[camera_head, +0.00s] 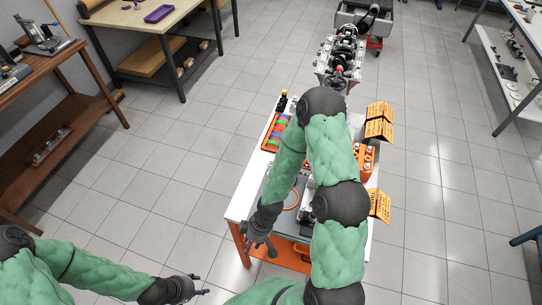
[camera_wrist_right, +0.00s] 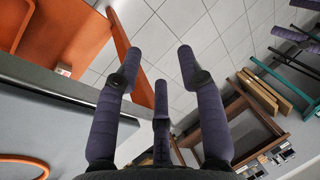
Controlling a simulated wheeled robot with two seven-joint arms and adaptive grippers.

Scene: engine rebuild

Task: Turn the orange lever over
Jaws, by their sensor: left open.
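I cannot make out a distinct orange lever. An orange curved piece (camera_head: 292,200) lies on the grey top at the near end of the white workbench; a similar orange curve (camera_wrist_right: 25,160) shows at the lower left of the right wrist view. My right gripper (camera_head: 260,243) hangs at the bench's near left corner, fingers pointing down; in the right wrist view its fingers (camera_wrist_right: 160,80) are spread with nothing between them. My left gripper (camera_head: 200,285) is open and empty over the floor at the bottom, apart from the bench. My right arm hides the bench's middle.
The white workbench (camera_head: 243,202) has an orange frame. It carries a tray of coloured parts (camera_head: 276,132), a dark bottle (camera_head: 282,101) and orange blocks (camera_head: 366,158). Orange signs (camera_head: 379,130) stand along its right side. An engine (camera_head: 340,55) stands beyond. Floor on both sides is clear.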

